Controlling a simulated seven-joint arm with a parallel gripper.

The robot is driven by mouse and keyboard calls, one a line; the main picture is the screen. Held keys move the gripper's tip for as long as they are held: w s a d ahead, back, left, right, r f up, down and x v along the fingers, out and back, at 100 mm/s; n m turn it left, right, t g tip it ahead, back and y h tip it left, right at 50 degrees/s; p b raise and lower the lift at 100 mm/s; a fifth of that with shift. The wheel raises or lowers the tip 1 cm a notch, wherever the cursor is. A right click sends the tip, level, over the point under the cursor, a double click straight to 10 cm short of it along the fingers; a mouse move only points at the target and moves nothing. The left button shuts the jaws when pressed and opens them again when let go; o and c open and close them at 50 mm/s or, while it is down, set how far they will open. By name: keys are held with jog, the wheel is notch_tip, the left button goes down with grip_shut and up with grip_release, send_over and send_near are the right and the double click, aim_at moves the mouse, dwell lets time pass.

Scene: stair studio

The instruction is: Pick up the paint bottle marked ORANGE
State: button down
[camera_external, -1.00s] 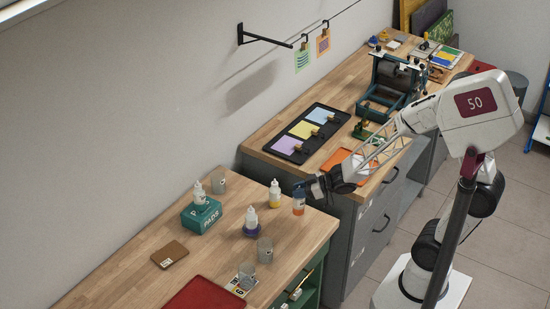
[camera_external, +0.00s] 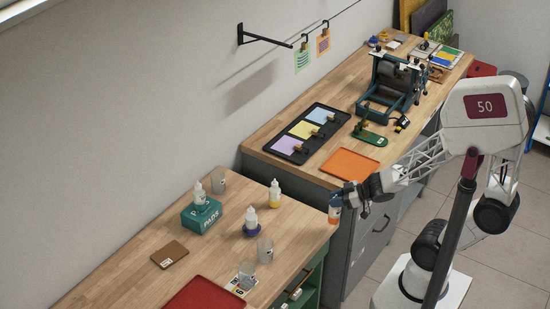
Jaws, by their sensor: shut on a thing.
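The orange paint bottle (camera_external: 335,214) is held by my gripper (camera_external: 341,201), just past the right edge of the near wooden bench (camera_external: 150,240). Its lower part shows orange, and its top is hidden by the gripper. The fingers are shut on it, though they are small in this view. I cannot read the label. A yellow-based bottle (camera_external: 274,194) with a white top stands upright on the bench, to the left of my gripper.
A bottle on a purple base (camera_external: 251,222), clear cups (camera_external: 265,249), a teal pads box (camera_external: 202,215) bearing a white bottle, and a red tray (camera_external: 205,294) occupy the near bench. The far, higher bench holds an orange sheet (camera_external: 350,163) and a press (camera_external: 388,88).

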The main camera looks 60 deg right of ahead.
jog(key=shift+s+d, duration=0.1)
jog(key=shift+s, duration=0.45)
jog(key=shift+r, duration=0.1)
dwell(0.4)
